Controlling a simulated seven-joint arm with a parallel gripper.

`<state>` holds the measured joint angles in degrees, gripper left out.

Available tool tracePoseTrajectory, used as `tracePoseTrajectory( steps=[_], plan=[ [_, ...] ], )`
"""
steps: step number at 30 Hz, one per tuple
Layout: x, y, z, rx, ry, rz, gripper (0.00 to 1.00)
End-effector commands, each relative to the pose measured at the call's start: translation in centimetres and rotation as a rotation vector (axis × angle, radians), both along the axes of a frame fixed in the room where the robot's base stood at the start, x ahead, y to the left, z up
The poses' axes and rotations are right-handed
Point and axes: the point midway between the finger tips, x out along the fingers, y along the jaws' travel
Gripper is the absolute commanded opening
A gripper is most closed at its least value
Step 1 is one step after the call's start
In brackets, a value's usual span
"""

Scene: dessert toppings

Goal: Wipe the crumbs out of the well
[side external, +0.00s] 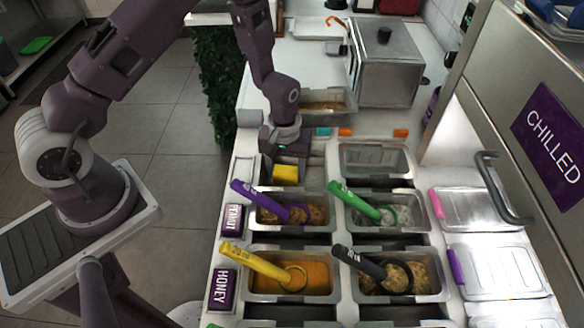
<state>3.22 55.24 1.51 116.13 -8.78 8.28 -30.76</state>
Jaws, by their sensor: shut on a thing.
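My gripper (287,163) points down over the left column of the counter, behind the pan with the purple-handled scoop. It is shut on a yellow sponge (286,174), whose front face shows below the fingers. The sponge is at or just inside the well (315,176), a metal-edged opening in the counter. My gripper and the sponge cover much of the well. I cannot make out crumbs, or whether the sponge touches the well's floor.
The purple-handled scoop (256,199) and green-handled scoop (355,201) rise near the well. An open pan (376,172) stands right of it. Yellow (250,261) and black (358,262) scoops stand in front. A pan with brown contents (344,98) sits behind. The steel box (385,70) stands back right.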

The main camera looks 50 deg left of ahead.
Motion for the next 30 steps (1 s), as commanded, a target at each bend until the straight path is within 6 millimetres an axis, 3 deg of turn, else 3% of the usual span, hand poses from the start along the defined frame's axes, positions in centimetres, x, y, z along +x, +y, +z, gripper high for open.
tracePoseTrajectory(
  steps=[2, 3, 17, 30],
  plan=[
    [-0.3, -0.2, -0.3, 0.002, 0.014, -0.002, 0.24],
    [-0.1, -0.5, -0.3, 0.001, 0.015, -0.003, 0.18],
    [2.4, -3.0, 0.0, 0.001, 0.009, -0.002, 0.18],
    [0.0, -0.3, -0.2, 0.002, 0.011, 0.001, 0.18]
  ],
)
